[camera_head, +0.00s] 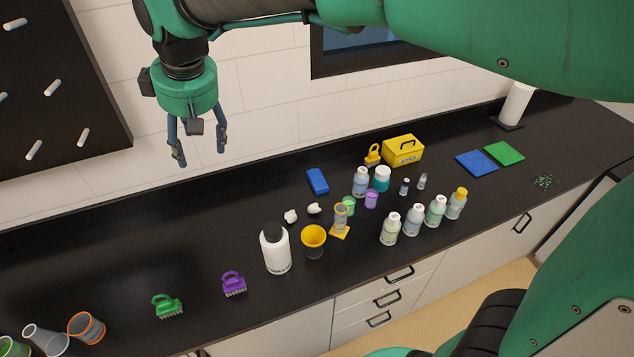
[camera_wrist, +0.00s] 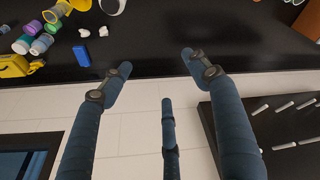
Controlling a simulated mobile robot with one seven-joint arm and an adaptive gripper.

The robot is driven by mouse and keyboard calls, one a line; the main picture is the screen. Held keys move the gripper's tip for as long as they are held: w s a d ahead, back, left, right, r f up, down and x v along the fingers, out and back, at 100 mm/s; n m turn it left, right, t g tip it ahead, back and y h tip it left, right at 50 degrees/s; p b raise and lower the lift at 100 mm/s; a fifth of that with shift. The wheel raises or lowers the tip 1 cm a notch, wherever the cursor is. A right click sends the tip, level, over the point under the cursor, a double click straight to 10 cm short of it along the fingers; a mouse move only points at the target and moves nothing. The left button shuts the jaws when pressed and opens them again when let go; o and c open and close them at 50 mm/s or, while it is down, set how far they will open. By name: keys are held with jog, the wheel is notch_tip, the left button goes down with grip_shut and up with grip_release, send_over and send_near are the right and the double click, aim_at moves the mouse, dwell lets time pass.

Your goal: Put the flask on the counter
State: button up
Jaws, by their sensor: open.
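The black counter (camera_head: 115,240) runs along the wall; it also shows at the top of the wrist view (camera_wrist: 150,35). I cannot tell for sure which vessel is the flask. A pale, flared vessel (camera_head: 45,341) lies or leans at the counter's lower left, partly cut by the frame edge. A white bottle with a black cap (camera_head: 276,252) stands upright near the front edge. My gripper (camera_head: 201,155) hangs open and empty above the back of the counter, before the tiled wall. Its spread fingers also show in the wrist view (camera_wrist: 156,62).
Several small bottles (camera_head: 413,220) and a yellow toolbox (camera_head: 402,150) are right. A pegboard (camera_head: 50,90) hangs left. The back left counter is clear.

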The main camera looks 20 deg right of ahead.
jog(key=s+d+f+m+t, duration=0.1)
jog(key=s+d+m, duration=0.3)
jog(key=s+d, duration=0.7)
jog(key=s+d+f+m+t+h, duration=0.1)
jog(key=s+d+f+m, duration=0.3)
jog(key=s+d, duration=0.7)
jog(key=s, duration=0.2)
jog(key=shift+s+f+m, duration=0.3)
jog(key=shift+f, duration=0.05)
notch_tip(320, 180, down, 10)
jog(key=b, duration=1)
jog(key=shift+f, duration=0.15)
